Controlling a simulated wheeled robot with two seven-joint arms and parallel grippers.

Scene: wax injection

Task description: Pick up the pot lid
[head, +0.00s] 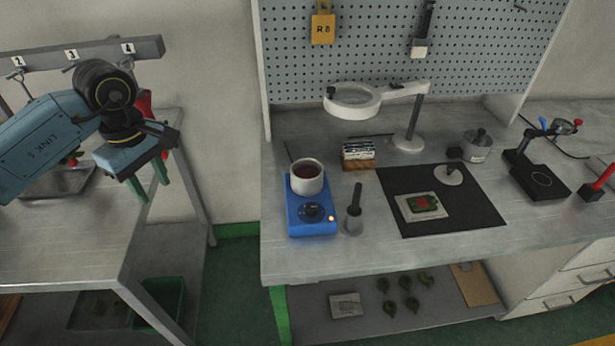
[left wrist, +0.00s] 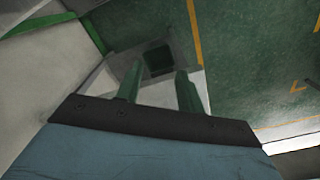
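The pot lid appears to be the pale round disc (head: 449,176) with a dark knob, lying at the back of the black mat (head: 470,212) on the workbench. The white pot (head: 307,182) holds dark red wax and stands uncovered on the blue heater (head: 309,216). My left gripper (head: 152,190) is open, with its green fingers apart and nothing between them. It hangs over the left table's right side, well left of the lid. The fingers also show in the left wrist view (left wrist: 158,70). My right gripper is not in view.
A ring magnifier (head: 352,101) on a stand rises behind the mat. A grey tool (head: 354,211) stands right of the heater. A metal canister (head: 477,146) stands behind the lid. The bench's front strip is clear.

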